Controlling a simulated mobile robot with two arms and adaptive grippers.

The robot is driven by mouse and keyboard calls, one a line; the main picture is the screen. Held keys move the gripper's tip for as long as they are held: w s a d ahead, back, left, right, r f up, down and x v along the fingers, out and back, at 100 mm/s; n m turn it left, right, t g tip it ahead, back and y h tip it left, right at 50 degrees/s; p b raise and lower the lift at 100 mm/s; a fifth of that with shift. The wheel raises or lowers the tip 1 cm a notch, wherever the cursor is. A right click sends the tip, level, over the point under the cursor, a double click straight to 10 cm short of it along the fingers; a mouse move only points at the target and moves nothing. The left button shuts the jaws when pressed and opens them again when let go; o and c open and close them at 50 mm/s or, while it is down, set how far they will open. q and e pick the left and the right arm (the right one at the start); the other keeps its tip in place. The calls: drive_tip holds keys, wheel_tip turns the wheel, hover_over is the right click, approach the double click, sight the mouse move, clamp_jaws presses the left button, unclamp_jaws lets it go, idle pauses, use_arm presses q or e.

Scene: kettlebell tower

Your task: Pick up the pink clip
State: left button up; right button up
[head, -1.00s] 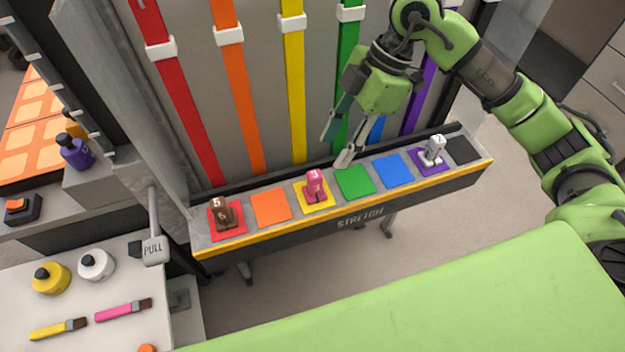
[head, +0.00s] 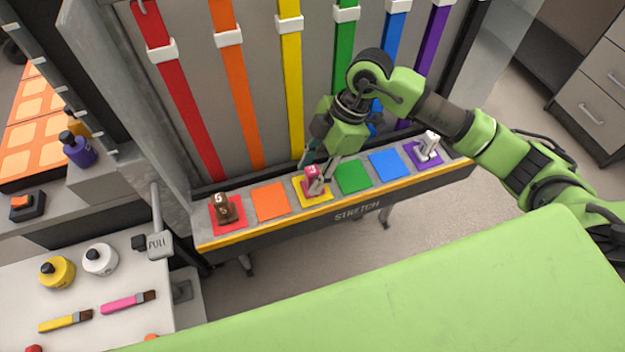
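The pink clip (head: 311,173) stands on the yellow square (head: 325,197) of the long shelf. My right gripper (head: 317,174) is down at the clip, with its fingers around or right beside it. One light finger covers part of the clip's front and right side. The fingers look apart, but I cannot tell whether they touch the clip. My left gripper is out of view.
A brown clip (head: 226,209) stands on the red square at the left. A white clip (head: 428,146) stands on the purple square at the right. The orange (head: 270,201), green (head: 352,177) and blue (head: 389,164) squares are bare. Coloured straps hang behind the shelf.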

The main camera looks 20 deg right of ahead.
clamp_jaws()
drive_tip(key=shift+r, duration=0.1)
